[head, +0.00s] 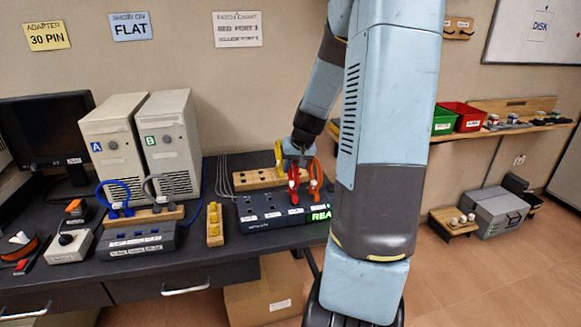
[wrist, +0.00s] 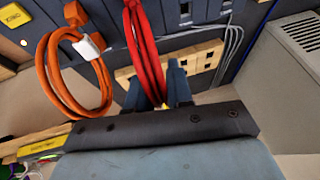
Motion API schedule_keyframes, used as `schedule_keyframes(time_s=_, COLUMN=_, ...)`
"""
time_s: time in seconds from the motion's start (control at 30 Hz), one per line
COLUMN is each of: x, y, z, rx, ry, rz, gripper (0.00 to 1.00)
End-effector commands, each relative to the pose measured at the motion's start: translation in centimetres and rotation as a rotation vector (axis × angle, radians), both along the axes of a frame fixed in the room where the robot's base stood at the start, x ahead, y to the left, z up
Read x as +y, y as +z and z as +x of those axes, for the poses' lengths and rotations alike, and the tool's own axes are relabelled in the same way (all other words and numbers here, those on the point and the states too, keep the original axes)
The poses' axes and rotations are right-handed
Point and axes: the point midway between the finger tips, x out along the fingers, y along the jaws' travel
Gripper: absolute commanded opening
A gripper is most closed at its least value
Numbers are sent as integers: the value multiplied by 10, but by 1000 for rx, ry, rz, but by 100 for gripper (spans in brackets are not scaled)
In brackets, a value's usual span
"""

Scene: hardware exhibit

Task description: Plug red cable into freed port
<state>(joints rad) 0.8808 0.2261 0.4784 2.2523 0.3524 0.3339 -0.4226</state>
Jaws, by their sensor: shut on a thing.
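The red cable (head: 294,183) is a looped cable held upright over the black patch panel (head: 262,222). In the wrist view, the red cable (wrist: 149,52) runs between the two fingers of my gripper (wrist: 157,88). My gripper (head: 299,152) is shut on this loop, above the panel's back right part. The red cable's lower end is at the panel's top; I cannot tell whether it is seated in a port. An orange cable (head: 315,178) stands just right of it, also seen in the wrist view (wrist: 63,75). Several dark ports (head: 250,217) show on the panel's left part.
A wooden block with holes (head: 252,180) lies behind the panel. A grey box with blue and grey cables (head: 138,243) and a strip of yellow pieces (head: 214,224) stand left. A green display (head: 320,213) reads "REA", partly hidden by my arm. A wall sign (head: 237,29) names red port 1.

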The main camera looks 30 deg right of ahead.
Motion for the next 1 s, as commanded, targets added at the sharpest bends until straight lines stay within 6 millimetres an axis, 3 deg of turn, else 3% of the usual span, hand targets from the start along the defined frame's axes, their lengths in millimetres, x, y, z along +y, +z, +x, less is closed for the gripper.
schedule_keyframes(time_s=1.0, x=0, y=-6, z=0, rx=0, ry=1, rz=0, gripper=0)
